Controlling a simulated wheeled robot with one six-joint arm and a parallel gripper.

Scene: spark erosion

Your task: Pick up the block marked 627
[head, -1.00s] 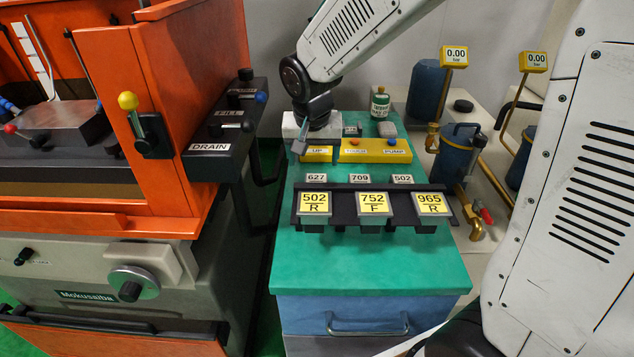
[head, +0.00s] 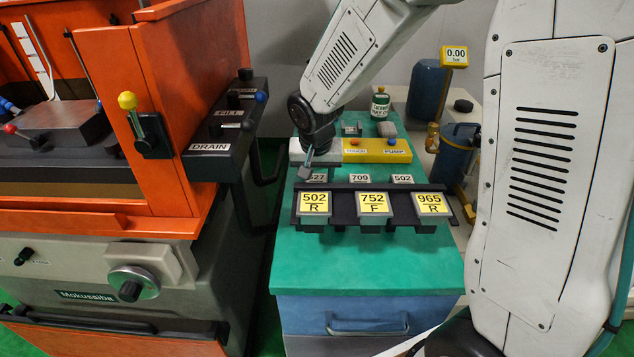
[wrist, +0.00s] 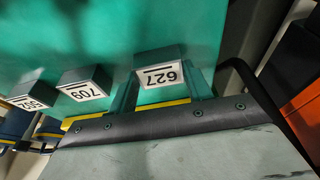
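The block marked 627 (head: 315,177) stands at the left of a back row of blocks on the green bench top, partly covered by my gripper in the head view. Its white label shows upside down in the wrist view (wrist: 160,76). My gripper (head: 306,170) hangs just above and behind this block. In the wrist view, two greenish fingers (wrist: 164,90) seem to stand apart, one on each side of the 627 block as seen, with nothing held between them. Whether they touch the block cannot be told.
Blocks marked 709 (head: 360,178) and 502 (head: 402,179) stand to its right. A black rack (head: 345,208) with yellow-labelled blocks stands in front. A yellow button bar (head: 377,151) lies behind. The orange machine (head: 190,90) is at left. The front bench top (head: 370,262) is clear.

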